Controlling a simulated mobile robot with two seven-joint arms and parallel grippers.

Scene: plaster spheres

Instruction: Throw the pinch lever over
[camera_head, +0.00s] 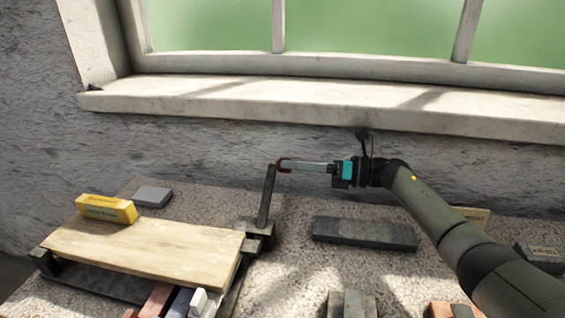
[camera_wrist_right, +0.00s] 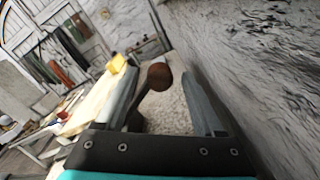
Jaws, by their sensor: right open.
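The pinch lever (camera_head: 267,195) is a dark bar standing nearly upright, leaning slightly right, on a dark base at the right end of the wooden board. Its top carries a round reddish-brown knob, which shows in the right wrist view (camera_wrist_right: 159,77). My right gripper (camera_head: 287,166) reaches in from the right at knob height, with its fingertips at the knob. In the right wrist view my right gripper (camera_wrist_right: 174,68) is open. The knob appears between its fingers, closer to the left finger; I cannot tell whether they touch. My left gripper is not in view.
The wooden board (camera_head: 150,250) lies left of the lever, with a yellow box (camera_head: 106,208) on it. A grey block (camera_head: 152,196) lies behind it. A dark flat block (camera_head: 364,233) lies right of the lever. The window sill (camera_head: 300,103) and wall rise behind.

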